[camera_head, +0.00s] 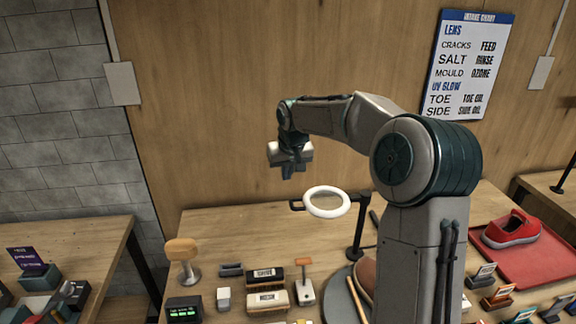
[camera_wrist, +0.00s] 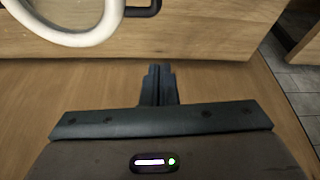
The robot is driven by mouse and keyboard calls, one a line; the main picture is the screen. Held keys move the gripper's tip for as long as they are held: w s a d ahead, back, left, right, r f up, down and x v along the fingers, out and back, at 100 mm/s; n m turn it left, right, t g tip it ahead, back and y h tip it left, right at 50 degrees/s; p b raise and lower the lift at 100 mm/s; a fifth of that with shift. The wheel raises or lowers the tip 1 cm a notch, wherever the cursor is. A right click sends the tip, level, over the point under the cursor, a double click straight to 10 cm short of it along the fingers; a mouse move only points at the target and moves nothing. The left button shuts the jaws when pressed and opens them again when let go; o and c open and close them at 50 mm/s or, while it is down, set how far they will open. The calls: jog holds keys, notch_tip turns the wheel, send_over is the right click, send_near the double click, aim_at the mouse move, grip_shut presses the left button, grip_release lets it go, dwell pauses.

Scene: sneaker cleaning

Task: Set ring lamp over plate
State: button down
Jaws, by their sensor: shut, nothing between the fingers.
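The ring lamp has a white ring (camera_head: 327,215) on a black stand (camera_head: 357,238) on the workbench, with a black handle (camera_head: 296,205) at the ring's left. In the head view the ring appears up and left of the grey round plate (camera_head: 337,300). My arm hides much of the plate, and a brown shoe (camera_head: 366,274) shows there in part. My gripper (camera_head: 289,174) is shut and empty, above and left of the ring, apart from it. In the wrist view the fingertips (camera_wrist: 160,70) are together, with part of the ring (camera_wrist: 100,30) and handle (camera_wrist: 146,11) at upper left.
Brushes (camera_head: 267,299) and small blocks crowd the bench's front left, near a wooden-topped stand (camera_head: 182,250). A red tray (camera_head: 540,262) with a red sneaker (camera_head: 511,230) lies at right. The bench's back left is clear. A wooden wall (camera_head: 230,100) stands behind.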

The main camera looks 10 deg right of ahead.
jog(key=f, duration=0.1)
jog(key=s+f+p, duration=0.1)
jog(key=f, duration=0.1)
jog(key=s+f+p, duration=0.1)
jog(key=f, duration=0.1)
jog(key=shift+s+d, duration=0.1)
jog(key=shift+d, duration=0.05)
dwell(0.5)
